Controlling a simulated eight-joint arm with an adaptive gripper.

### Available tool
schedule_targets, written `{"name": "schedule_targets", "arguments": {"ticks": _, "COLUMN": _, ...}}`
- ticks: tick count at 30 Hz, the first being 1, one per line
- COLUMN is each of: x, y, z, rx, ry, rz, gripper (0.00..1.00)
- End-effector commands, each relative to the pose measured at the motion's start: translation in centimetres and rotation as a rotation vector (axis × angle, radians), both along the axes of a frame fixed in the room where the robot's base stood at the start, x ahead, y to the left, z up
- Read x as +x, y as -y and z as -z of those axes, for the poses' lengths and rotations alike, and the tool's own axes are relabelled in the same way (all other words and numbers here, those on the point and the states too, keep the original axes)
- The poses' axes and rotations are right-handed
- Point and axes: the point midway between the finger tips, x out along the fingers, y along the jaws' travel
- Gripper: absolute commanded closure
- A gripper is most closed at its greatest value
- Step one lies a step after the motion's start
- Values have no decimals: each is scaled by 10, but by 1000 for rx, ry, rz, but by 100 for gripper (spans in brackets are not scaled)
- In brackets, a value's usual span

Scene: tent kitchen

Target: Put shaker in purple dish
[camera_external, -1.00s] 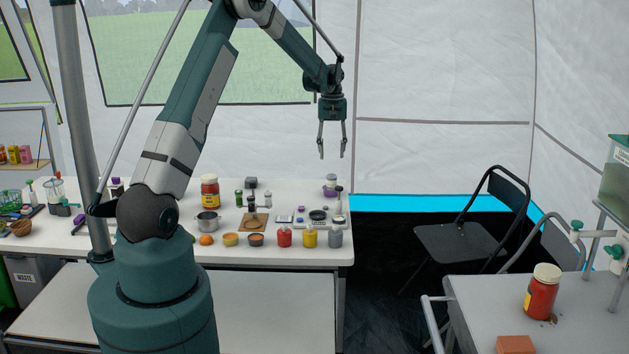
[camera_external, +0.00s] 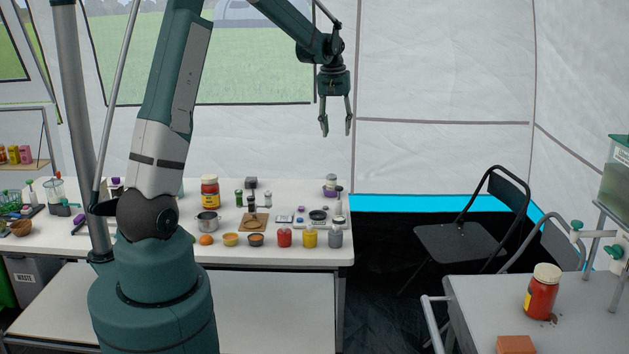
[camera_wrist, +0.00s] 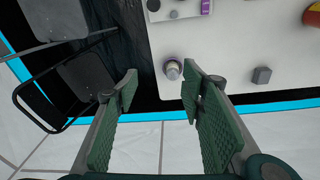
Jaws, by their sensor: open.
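My gripper (camera_external: 337,128) is open and empty, high above the far right part of the long white table, fingers pointing down. In the wrist view, its fingers (camera_wrist: 158,88) stand apart. A short round grey-topped container (camera_wrist: 173,70) shows between them, well below; in the external view this container (camera_external: 331,181) has a purplish lower part.
A red jar (camera_external: 209,191), a metal pot (camera_external: 207,221) and red, yellow and grey containers along the front edge (camera_external: 309,237) crowd the table. A dark block (camera_external: 251,183) stands at the back. A black folding chair (camera_external: 462,235) is to the right. The air around my gripper is clear.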

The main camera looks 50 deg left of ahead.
Motion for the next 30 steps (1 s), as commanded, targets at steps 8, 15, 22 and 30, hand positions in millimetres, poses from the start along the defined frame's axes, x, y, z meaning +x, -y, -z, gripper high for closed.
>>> {"name": "schedule_targets", "arguments": {"ticks": 8, "x": -42, "y": 37, "z": -40, "rx": 19, "ry": 50, "rz": 69, "gripper": 60}}
{"name": "schedule_targets", "arguments": {"ticks": 15, "x": -80, "y": 67, "z": -68, "rx": 37, "ry": 95, "rz": 129, "gripper": 60}}
{"name": "schedule_targets", "arguments": {"ticks": 22, "x": -119, "y": 93, "z": -89, "rx": 54, "ry": 136, "rz": 184, "gripper": 60}}
{"name": "schedule_targets", "arguments": {"ticks": 30, "x": -166, "y": 122, "z": -106, "rx": 75, "ry": 187, "rz": 249, "gripper": 60}}
